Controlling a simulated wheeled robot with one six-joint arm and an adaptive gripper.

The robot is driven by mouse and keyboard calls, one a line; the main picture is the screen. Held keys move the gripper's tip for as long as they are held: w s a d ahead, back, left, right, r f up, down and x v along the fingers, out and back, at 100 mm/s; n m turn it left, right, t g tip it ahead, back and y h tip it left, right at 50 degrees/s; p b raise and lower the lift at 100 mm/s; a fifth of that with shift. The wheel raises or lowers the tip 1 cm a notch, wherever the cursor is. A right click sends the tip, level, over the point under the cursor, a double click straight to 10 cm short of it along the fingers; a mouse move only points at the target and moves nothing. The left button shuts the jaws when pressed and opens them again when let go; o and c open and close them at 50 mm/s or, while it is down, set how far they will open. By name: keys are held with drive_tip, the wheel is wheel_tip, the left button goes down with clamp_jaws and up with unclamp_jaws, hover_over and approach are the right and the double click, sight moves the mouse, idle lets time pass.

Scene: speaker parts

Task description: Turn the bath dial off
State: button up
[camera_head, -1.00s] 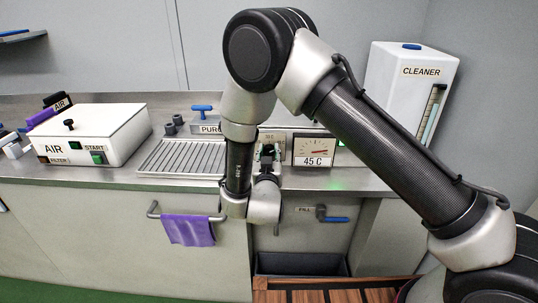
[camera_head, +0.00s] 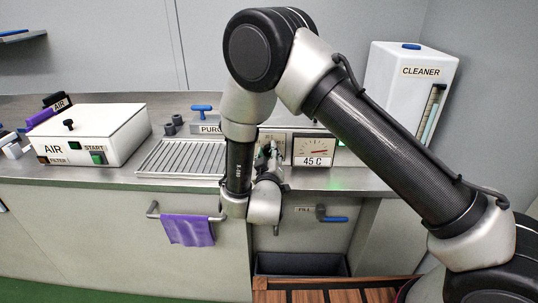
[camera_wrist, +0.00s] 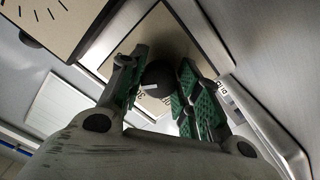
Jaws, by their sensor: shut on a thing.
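The bath dial (camera_wrist: 157,78) is a round black knob with a pale mark, set on a beige plate in the wrist view. My gripper (camera_wrist: 162,88) has its green-padded fingers on either side of the knob and is shut on it. The fingers partly hide the knob and the lettering on its plate. In the head view, my gripper (camera_head: 268,152) is at the front panel, left of the gauge (camera_head: 313,150) that reads 45 C on its label. There my wrist and fingers largely hide the dial.
A white AIR box (camera_head: 95,133) and a ribbed drain tray (camera_head: 180,157) are to the left. A purple cloth (camera_head: 188,230) hangs on a rail below. A blue FILL lever (camera_head: 335,219) is under the counter. A white CLEANER tank (camera_head: 405,90) stands right, behind my arm.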

drive_tip(key=n, duration=0.4)
drive_tip(key=shift+n, duration=0.3)
drive_tip(key=n, duration=0.4)
drive_tip(key=shift+r+n, duration=0.1)
drive_tip(key=shift+n, duration=0.2)
drive_tip(key=n, duration=0.4)
drive_tip(key=shift+n, duration=0.3)
drive_tip(key=n, duration=0.4)
drive_tip(key=shift+r+n, duration=0.1)
drive_tip(key=shift+n, duration=0.2)
drive_tip(key=o, duration=1)
drive_tip(key=shift+o, duration=0.2)
